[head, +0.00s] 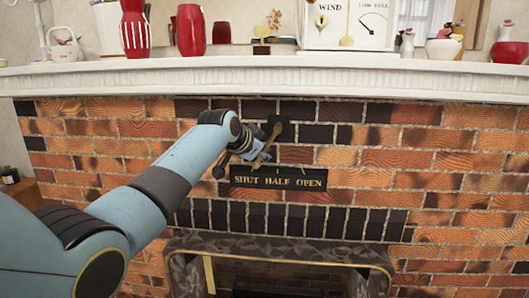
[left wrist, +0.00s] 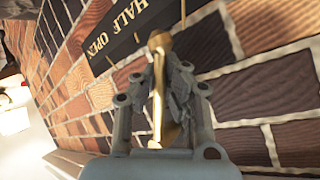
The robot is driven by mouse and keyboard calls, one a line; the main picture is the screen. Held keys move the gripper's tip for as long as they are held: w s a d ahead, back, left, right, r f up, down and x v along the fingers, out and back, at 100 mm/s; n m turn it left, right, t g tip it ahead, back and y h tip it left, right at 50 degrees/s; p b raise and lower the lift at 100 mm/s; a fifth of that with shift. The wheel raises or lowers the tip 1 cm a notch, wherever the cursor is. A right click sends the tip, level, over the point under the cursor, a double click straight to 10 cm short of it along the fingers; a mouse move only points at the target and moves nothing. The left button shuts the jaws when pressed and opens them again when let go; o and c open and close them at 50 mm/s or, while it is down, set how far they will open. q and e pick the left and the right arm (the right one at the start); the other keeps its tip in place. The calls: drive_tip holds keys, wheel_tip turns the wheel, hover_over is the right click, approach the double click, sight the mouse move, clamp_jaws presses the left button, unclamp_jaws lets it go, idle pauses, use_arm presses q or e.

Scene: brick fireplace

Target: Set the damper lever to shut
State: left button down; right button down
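The brass damper lever (head: 265,152) hangs from a dark square mount (head: 279,129) on the brick wall and slants down to the left. Below it is a black plate (head: 278,178) reading SHUT HALF OPEN; the lever's lower end is above the stretch between SHUT and HALF. My left gripper (head: 252,151) is at the lever, reaching in from the left. In the left wrist view, its fingers (left wrist: 167,88) are close together around the brass lever (left wrist: 158,110), whose rounded end shows beyond them. Part of the plate (left wrist: 125,28) shows there too. My right gripper is not in view.
A white mantel shelf (head: 300,80) juts out above the lever, with red vases (head: 190,30) and a gauge panel (head: 347,24) on it. The patterned firebox surround (head: 280,249) is below. The brick wall to the right of the lever is clear.

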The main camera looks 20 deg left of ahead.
use_arm(q)
drive_tip(key=c, duration=1.4)
unclamp_jaws()
drive_tip(key=shift+s, duration=0.1)
drive_tip(key=v, duration=1.2)
